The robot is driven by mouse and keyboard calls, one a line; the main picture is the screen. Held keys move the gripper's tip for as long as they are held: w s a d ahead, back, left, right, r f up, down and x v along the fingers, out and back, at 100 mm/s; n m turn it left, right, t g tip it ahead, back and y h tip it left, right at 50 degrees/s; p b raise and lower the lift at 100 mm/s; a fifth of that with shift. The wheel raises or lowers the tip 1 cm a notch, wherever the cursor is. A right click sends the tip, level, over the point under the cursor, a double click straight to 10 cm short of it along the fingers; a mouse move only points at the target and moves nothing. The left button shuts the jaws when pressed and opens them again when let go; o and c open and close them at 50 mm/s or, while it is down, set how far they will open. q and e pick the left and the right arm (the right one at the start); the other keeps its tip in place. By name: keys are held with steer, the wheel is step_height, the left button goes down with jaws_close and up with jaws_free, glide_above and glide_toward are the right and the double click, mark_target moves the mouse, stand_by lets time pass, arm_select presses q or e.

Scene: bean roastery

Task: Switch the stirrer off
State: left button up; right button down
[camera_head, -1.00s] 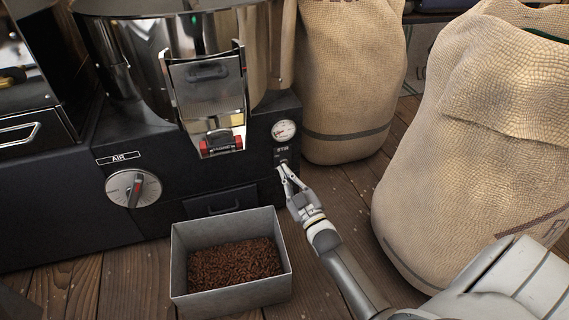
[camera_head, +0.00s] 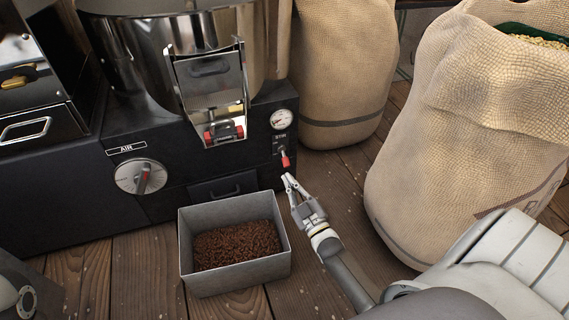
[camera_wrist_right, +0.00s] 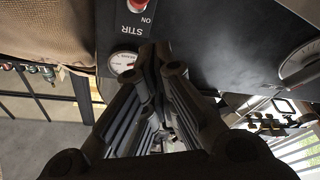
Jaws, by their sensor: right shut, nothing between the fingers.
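The stirrer switch (camera_head: 285,160) is a small red-tipped lever on the front of the black machine, under a STIR label and a round gauge. Its red tip points downward in the head view. In the wrist view the red tip (camera_wrist_right: 137,5) shows at the top edge, near the upside-down words ON and STIR; an OFF mark is not in view. My right gripper (camera_head: 288,178) is shut and empty, just below and in front of the lever, with a small gap between them. My left gripper is not in view.
A metal bin (camera_head: 284,262) of dark beans stands on the wooden floor left of my right gripper. An AIR dial (camera_head: 128,178) is farther left on the machine. Burlap sacks (camera_head: 345,70) stand behind and to the right (camera_head: 420,190). Some floor is clear between bin and right sack.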

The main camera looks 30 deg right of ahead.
steer(key=shift+s+f, duration=0.85)
